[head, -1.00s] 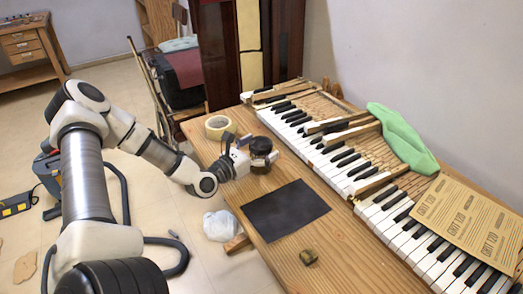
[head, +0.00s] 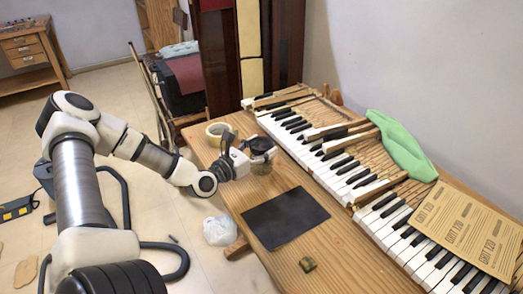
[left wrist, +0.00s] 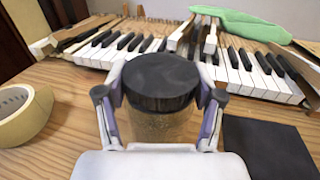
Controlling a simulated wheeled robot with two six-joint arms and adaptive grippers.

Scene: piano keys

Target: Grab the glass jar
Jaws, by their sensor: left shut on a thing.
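The glass jar (left wrist: 158,122) has a dark lid and tan contents. It stands upright in the left wrist view, between the two fingers of my left gripper (left wrist: 160,105). In the head view the jar (head: 262,167) is at the left part of the wooden table, partly hidden by my left gripper (head: 250,155). The gripper is shut on the jar, one finger on each side. Whether the jar's base touches the table is hidden. My right gripper is not in view.
A roll of tape (head: 219,132) lies left of the jar, also in the left wrist view (left wrist: 22,113). A black sheet (head: 285,215) lies in front. Piano keys (head: 340,165) run along the right, with a green cloth (head: 402,145) and sandpaper sheet (head: 465,227).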

